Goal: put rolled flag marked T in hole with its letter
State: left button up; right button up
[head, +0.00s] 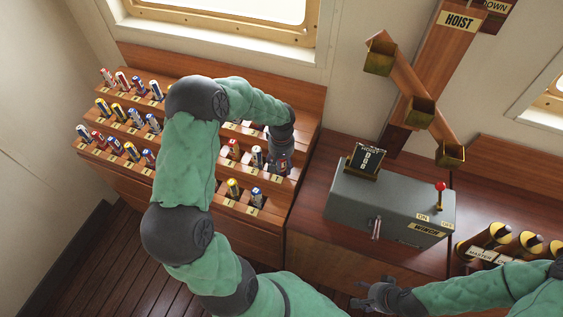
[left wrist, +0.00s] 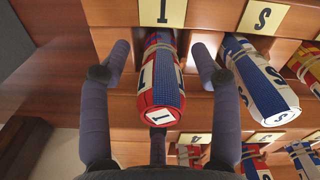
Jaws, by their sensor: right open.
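A rolled red and blue flag (left wrist: 162,75) lies in a rack slot in the left wrist view, a small marked tag on its near end. The letter plate (left wrist: 163,12) above it is cut off by the frame; I cannot be sure it reads T. My left gripper (head: 282,165) is at the right part of the rack, its fingers (left wrist: 165,75) spread on both sides of this flag with gaps. In the head view the gripper mostly hides the flag. A slanted wooden bar (head: 402,80) carries brass square holders; no letters on them are readable. My right gripper (head: 364,295) is open and empty.
A stepped wooden flag rack (head: 130,170) holds several other rolled flags; a blue and white one (left wrist: 260,80) lies just right of the fingers.

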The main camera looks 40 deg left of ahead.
pick_arm(q)
jog(key=shift+r, duration=0.1)
notch_tip(320, 180, up, 12)
jog(key=shift+f, duration=0.1)
dwell(0.5)
dwell(0.4)
